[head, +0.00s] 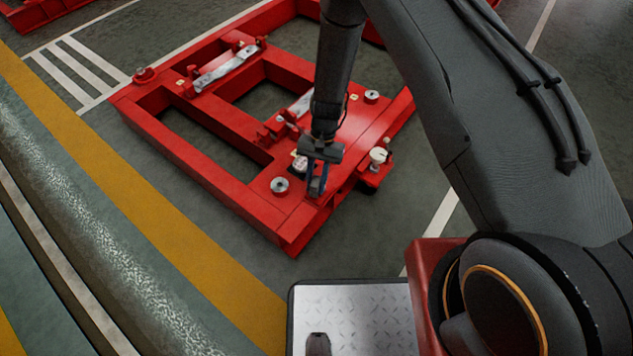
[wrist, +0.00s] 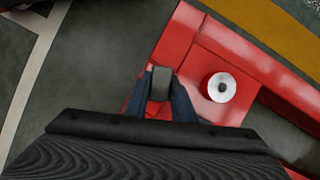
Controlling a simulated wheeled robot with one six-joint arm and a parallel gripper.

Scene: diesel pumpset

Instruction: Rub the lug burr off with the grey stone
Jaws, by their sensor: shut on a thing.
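My gripper (head: 317,180) is low over the near right corner of the red frame (head: 215,172). In the wrist view my gripper (wrist: 160,92) is shut on the grey stone (wrist: 161,83), a small grey block between its two dark fingers. The red frame (wrist: 195,75) lies below and beyond the stone there. I cannot tell whether the stone touches the frame. No lug burr can be made out; the spot under the gripper is partly hidden by it.
A round silver mount (head: 280,186) sits left of my gripper and shows in the wrist view (wrist: 222,87). A pale knob (head: 378,156) stands to the right. A metal tray (head: 355,315) with a dark object (head: 318,344) is in front. Open floor lies left of the frame.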

